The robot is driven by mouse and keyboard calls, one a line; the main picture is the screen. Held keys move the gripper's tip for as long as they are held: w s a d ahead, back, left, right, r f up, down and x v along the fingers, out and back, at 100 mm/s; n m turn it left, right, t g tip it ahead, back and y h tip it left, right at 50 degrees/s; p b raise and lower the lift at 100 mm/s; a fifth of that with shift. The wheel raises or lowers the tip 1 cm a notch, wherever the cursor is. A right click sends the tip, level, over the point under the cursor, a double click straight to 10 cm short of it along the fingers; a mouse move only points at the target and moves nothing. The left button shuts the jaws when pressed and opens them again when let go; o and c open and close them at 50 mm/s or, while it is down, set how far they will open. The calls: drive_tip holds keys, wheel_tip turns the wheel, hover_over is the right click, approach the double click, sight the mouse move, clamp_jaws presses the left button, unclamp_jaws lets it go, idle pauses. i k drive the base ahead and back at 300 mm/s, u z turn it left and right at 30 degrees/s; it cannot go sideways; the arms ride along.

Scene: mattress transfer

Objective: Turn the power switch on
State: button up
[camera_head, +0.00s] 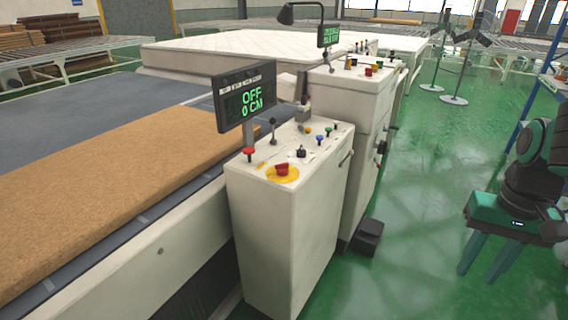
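The white control cabinet (290,235) stands at the picture's centre. Its sloped top panel carries a red emergency button on a yellow disc (281,174), a black knob (301,152), small blue and green buttons, a lever (272,130) and a red-topped knob (248,152). Which control is the power switch cannot be told, as the labels are too small to read. The display (245,97) above reads OFF and 0 CM in green. My gripper (479,275) is at the right, pointing down, fingers apart and empty, well right of the cabinet and over the floor.
A second control cabinet (350,100) with its own display (328,35) stands behind. A brown mat (100,195) lies on the conveyor at left; a white mattress (215,50) lies behind it. A dark box (367,237) sits on the floor. Green floor (420,190) is clear between cabinets and arm.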

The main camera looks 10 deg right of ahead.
sight(282, 169)
drive_tip(key=i, duration=1)
